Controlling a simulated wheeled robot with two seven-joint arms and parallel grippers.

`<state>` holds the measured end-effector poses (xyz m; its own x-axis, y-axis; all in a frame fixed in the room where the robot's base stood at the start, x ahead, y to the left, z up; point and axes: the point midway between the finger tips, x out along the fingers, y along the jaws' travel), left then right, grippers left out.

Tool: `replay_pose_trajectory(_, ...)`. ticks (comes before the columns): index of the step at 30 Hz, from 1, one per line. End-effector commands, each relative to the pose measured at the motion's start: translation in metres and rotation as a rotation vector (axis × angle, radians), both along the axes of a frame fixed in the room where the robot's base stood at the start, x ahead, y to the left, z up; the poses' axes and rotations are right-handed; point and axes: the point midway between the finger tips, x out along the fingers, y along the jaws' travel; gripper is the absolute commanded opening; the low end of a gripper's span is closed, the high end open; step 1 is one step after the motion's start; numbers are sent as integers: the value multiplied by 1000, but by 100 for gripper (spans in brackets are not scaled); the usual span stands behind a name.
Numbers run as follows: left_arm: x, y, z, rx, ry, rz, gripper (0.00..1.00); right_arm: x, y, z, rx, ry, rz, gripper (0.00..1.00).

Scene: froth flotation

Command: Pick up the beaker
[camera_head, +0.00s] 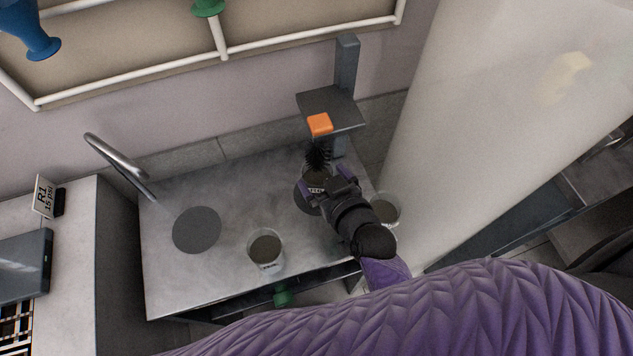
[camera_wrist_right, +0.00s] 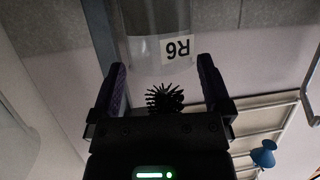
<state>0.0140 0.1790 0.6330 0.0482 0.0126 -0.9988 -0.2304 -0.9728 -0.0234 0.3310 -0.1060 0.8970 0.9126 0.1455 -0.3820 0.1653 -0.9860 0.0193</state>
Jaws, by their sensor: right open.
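A clear beaker (camera_head: 315,177) with a white label stands on a dark round disc at the right end of the metal bench, below a black bristly brush (camera_head: 318,155). My right gripper (camera_head: 326,184) is at this beaker, its purple fingers apart. In the right wrist view, a clear beaker (camera_wrist_right: 146,50) marked R6 shows beyond and between the open fingers of my right gripper (camera_wrist_right: 163,78); contact cannot be told. The brush also shows there (camera_wrist_right: 165,98). Other beakers stand at front centre (camera_head: 265,249) and right of my wrist (camera_head: 385,209). My left gripper is out of view.
A grey stand (camera_head: 345,70) with a shelf and orange block (camera_head: 319,124) rises behind the beaker. A bent metal tap (camera_head: 115,158) hangs over another dark disc (camera_head: 197,230) at left. A large pale column (camera_head: 470,120) stands close on the right.

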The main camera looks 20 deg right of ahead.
Motion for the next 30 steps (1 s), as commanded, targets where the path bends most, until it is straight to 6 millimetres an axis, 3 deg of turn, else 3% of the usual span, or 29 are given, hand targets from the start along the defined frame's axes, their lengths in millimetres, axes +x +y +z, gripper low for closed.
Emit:
replay_pose_trajectory(1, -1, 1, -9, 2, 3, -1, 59, 9, 2, -9, 3, -2, -2, 100)
replay_pose_trajectory(5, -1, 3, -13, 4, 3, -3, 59, 26, 4, -14, 0, 0, -2, 100)
replay_pose_trajectory(12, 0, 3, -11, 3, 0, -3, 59, 27, 5, -13, -1, 1, -1, 98)
replay_pose_trajectory(24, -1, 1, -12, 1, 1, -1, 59, 27, 5, -13, -2, 1, -1, 14)
replay_pose_trajectory(30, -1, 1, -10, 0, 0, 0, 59, 28, 4, -11, -2, 0, -1, 14)
